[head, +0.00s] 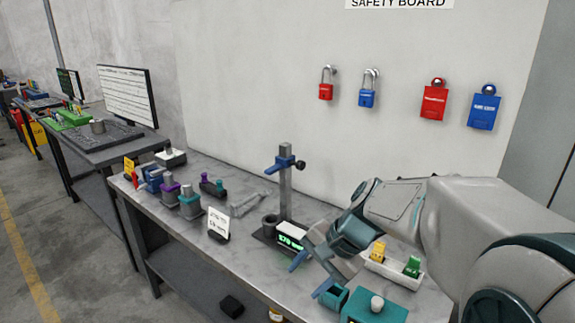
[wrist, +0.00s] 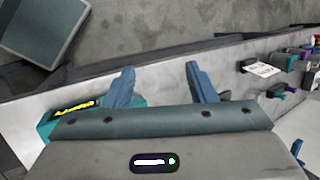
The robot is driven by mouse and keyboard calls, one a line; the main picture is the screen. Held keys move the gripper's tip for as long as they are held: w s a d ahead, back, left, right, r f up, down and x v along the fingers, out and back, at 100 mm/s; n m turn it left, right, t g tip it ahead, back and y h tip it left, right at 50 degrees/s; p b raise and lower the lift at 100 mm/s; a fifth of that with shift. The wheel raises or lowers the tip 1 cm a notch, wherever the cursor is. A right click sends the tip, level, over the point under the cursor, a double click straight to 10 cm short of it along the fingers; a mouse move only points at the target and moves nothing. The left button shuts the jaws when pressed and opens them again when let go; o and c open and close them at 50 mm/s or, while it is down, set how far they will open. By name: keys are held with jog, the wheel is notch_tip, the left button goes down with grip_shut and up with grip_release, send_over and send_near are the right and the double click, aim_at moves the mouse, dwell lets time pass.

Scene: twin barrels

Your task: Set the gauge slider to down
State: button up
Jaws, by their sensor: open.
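The gauge (head: 285,196) is a grey upright post on a dark base on the table, with a green-lit display at its foot. Its slider (head: 284,162), a blue carriage with a jaw to the left and a black knob to the right, sits near the top of the post. My gripper (head: 310,276) is open and empty, lower than the slider and nearer the table's front edge. In the wrist view its two blue fingers (wrist: 160,80) stand apart with nothing between them.
A dark cylinder (head: 270,222) stands by the gauge's base. A white tray (head: 394,273) with yellow and green pieces and a teal box (head: 374,308) lie to the right. A sign card (head: 218,222) and several purple and teal parts stand left. Padlocks hang on the wall.

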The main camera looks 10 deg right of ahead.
jog(key=w+d+r+m+t+y, duration=0.25)
jog(key=w+m+y, duration=0.4)
jog(key=w, duration=0.85)
jog(key=m+t+p, duration=0.1)
jog(key=m+t, duration=0.8)
jog(key=m, duration=0.3)
send_near(303, 166)
jog(key=shift+n+g+y, duration=0.25)
jog(key=p+x, duration=0.3)
jog(key=x, duration=0.7)
jog(key=shift+w+a+f, duration=0.1)
jog(key=shift+w, duration=0.4)
